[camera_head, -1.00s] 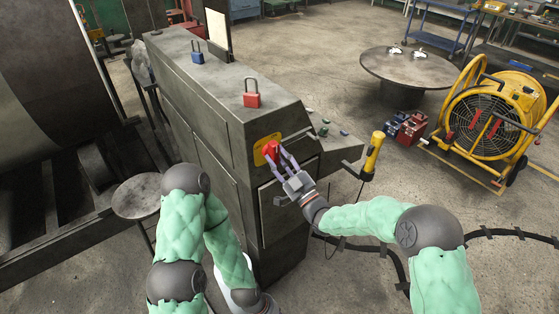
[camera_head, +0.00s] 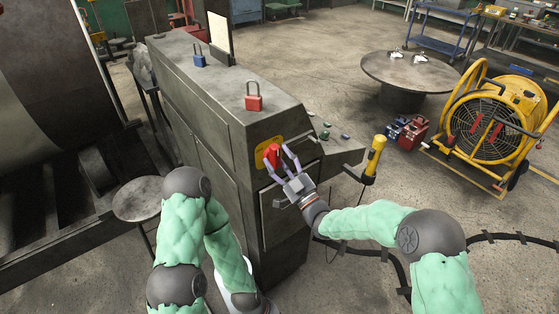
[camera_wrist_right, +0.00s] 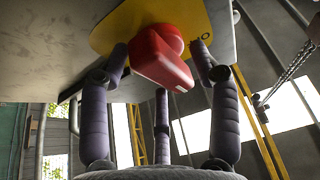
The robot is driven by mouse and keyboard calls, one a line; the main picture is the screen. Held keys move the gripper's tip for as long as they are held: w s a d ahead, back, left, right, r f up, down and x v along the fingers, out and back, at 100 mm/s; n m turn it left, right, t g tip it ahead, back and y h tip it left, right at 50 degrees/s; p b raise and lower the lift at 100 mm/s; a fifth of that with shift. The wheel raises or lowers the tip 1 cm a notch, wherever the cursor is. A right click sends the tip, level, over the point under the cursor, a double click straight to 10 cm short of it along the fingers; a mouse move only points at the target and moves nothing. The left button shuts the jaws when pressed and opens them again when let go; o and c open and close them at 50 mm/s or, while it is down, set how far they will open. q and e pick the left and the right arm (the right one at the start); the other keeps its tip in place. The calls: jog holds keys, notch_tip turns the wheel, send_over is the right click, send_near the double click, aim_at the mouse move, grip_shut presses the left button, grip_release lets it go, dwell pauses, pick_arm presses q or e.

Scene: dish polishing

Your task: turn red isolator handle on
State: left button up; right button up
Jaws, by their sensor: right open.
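The red isolator handle (camera_head: 272,155) sits on a yellow plate (camera_head: 262,145) on the front face of the grey cabinet. In the right wrist view the red handle (camera_wrist_right: 161,58) stands out from the yellow plate (camera_wrist_right: 125,24). My right gripper (camera_head: 279,157) is open, with its fingers spread around the handle. In the wrist view, the right gripper's fingers (camera_wrist_right: 162,65) lie on both sides of the handle with a third below; gaps show, and contact cannot be made out. My left arm hangs at the lower left; its gripper is not visible.
A red padlock (camera_head: 253,97) and a blue padlock (camera_head: 199,56) stand on the cabinet top (camera_head: 222,88). A yellow-handled tool (camera_head: 374,156) is at the cabinet's right. A yellow fan (camera_head: 492,130) and a round table (camera_head: 410,72) stand further right. A small stool (camera_head: 137,199) is at left.

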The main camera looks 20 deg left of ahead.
jog(key=shift+d+f, duration=0.1)
jog(key=v, duration=1.1)
jog(key=shift+s+d, duration=0.3)
jog(key=shift+s, duration=0.05)
jog(key=s+d+f+m+g+h, duration=0.15)
jog(key=d+f+m+h, duration=0.3)
jog(key=f, duration=0.75)
jog(key=d+f+m+g+h, duration=0.25)
jog(key=d+f+h, duration=0.35)
jog(key=f, duration=0.6)
jog(key=s+d+f+m+g+h, duration=0.1)
jog(key=s+d+f+m+g, duration=0.1)
jog(key=s, duration=0.6)
jog(key=s+d+f+m+g+h, duration=0.1)
jog(key=s+d+f+g, duration=0.2)
jog(key=s+f, duration=0.3)
jog(key=s+d+f+m+g+h, duration=0.1)
jog(key=s+d+f+m+g, duration=0.1)
jog(key=s, duration=0.8)
notch_tip(320, 180, down, 3)
jog(key=d+g, duration=0.1)
jog(key=g, duration=0.1)
jog(key=shift+m+g, duration=0.3)
jog(key=shift+f, duration=0.1)
